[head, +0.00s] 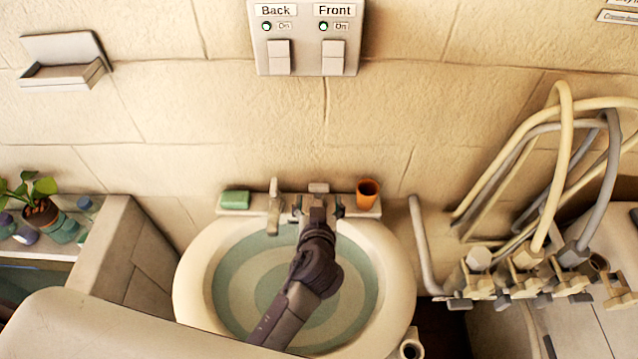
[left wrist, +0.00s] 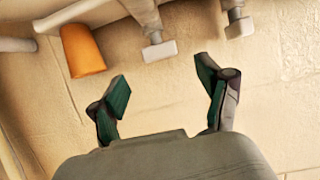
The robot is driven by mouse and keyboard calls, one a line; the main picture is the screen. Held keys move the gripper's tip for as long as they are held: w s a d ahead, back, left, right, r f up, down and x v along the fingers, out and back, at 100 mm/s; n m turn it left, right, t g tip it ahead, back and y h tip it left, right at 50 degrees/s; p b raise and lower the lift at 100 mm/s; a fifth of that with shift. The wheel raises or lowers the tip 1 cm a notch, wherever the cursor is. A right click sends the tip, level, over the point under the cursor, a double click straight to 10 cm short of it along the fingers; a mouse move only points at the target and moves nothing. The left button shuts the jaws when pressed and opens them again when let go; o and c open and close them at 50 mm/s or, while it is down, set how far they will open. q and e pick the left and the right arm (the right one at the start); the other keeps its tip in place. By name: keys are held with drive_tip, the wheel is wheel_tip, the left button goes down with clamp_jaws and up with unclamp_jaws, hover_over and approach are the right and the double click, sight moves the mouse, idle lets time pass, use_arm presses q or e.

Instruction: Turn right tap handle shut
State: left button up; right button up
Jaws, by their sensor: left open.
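The washbasin (head: 196,262) stands against the wall with rings of pale green in its bowl. The right tap handle (head: 318,188), a pale bar, shows at the back rim just beyond my left gripper (head: 319,206). My left gripper is open and empty, with its arm reaching across the bowl. In the left wrist view, the right tap handle (left wrist: 159,50) lies ahead of the spread green-padded fingers (left wrist: 164,88), apart from them. My gripper hides the lower part of this tap in the head view. The left tap (head: 274,205) stands to its left. My right gripper is not in view.
An orange cup (head: 367,192) stands close right of the right tap; the wrist view shows it too (left wrist: 83,52). A green soap bar (head: 235,200) lies on the left rim. Pipes and valves (head: 520,275) crowd the right. A switch panel (head: 305,38) hangs above.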

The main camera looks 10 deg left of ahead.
sight(319, 188)
use_arm(q)
drive_tip(key=p+x, duration=0.1)
drive_tip(key=x, duration=0.4)
drive_tip(key=shift+w+a+f, duration=0.1)
drive_tip(key=shift+w+f, duration=0.05)
drive_tip(key=shift+w, duration=0.2)
drive_tip(key=shift+w+f, duration=0.15)
drive_tip(key=shift+w, duration=0.1)
drive_tip(key=shift+c, duration=0.2)
drive_tip(key=c, duration=1.1)
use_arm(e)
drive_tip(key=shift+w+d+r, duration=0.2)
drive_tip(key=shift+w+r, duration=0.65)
use_arm(q)
drive_tip(key=shift+a, duration=0.1)
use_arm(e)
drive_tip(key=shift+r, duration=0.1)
